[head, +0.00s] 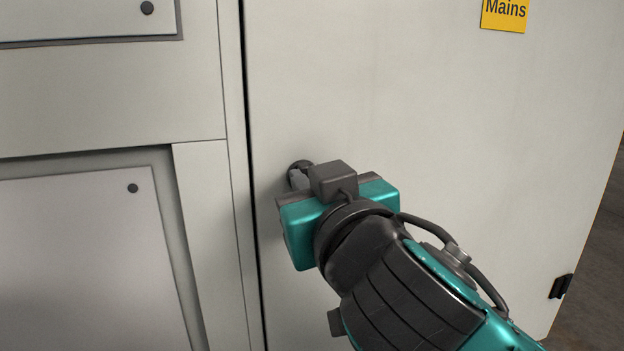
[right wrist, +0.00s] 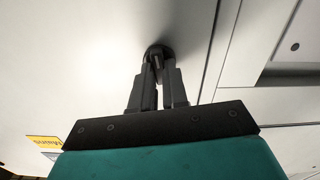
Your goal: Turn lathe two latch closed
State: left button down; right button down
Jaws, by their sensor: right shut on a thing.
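The latch is a small dark round fitting (head: 301,166) near the left edge of a pale cabinet door (head: 420,110). My right gripper (head: 296,180) reaches it from the lower right. In the right wrist view the two dark fingers of my right gripper (right wrist: 158,88) are closed on the latch's narrow tab (right wrist: 157,66), just in front of its round base (right wrist: 158,53). The gripper body hides much of the latch in the head view. I cannot tell exactly how the tab is turned. My left gripper is not in view.
A yellow label reading "Mains" (head: 504,13) is on the door at the upper right. A black hinge (head: 560,286) is at the door's right edge. Pale panels with dark bolts (head: 133,188) lie left of the door seam. Dark floor (head: 600,240) shows at far right.

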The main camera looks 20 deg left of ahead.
jog(key=shift+s+a+f+n, duration=0.1)
jog(key=shift+n, duration=3.85)
jog(key=shift+a+f+n, duration=0.1)
jog(key=shift+n, duration=4.15)
jog(key=c, duration=1.1)
grip_release()
jog(key=shift+c, duration=0.2)
